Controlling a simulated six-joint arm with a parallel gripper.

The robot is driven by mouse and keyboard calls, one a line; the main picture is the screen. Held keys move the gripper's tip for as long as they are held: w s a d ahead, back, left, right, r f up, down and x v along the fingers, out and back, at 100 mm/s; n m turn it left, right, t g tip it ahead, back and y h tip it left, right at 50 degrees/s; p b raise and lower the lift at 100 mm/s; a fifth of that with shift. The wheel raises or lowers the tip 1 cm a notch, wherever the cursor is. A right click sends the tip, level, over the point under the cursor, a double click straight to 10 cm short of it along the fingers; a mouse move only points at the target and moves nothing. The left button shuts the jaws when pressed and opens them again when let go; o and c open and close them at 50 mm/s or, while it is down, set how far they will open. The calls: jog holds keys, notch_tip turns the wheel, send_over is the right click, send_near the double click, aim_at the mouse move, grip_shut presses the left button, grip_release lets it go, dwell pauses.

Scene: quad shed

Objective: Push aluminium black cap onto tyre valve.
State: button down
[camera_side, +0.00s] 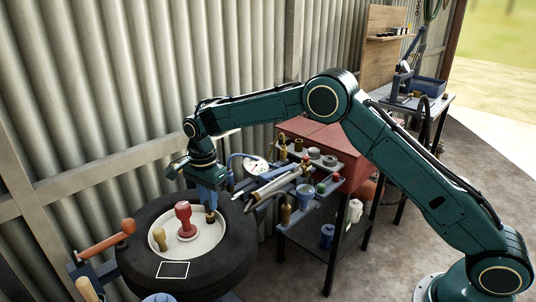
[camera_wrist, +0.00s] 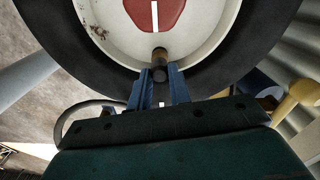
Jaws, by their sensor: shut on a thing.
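The tyre (camera_side: 235,262) lies flat with a pale rim (camera_side: 207,240) in its middle. My gripper (camera_side: 210,208) points down over the right part of the rim. In the wrist view, its two blue fingers (camera_wrist: 161,88) are shut on a small dark cylinder, the black cap (camera_wrist: 161,74). A brass-brown piece (camera_wrist: 160,54) shows at the cap's far end, against the rim. It looks like the tyre valve, but I cannot tell whether the cap is seated on it or apart. In the side view, the fingers mostly hide the cap.
A red knob (camera_side: 184,214) stands mid-rim, with a tan peg (camera_side: 160,239) left of it. An orange-handled tool (camera_side: 108,240) lies at the tyre's left. A grey tool shelf (camera_side: 300,192) and red cabinet (camera_side: 325,145) stand to the right. The corrugated wall (camera_side: 110,80) is behind.

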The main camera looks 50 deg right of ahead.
jog(key=shift+r, duration=0.7)
jog(key=shift+f, duration=1.25)
dwell(1.5)
jog(key=c, duration=1.6)
grip_release()
jog(key=shift+r, duration=0.1)
jog(key=shift+r, duration=5.45)
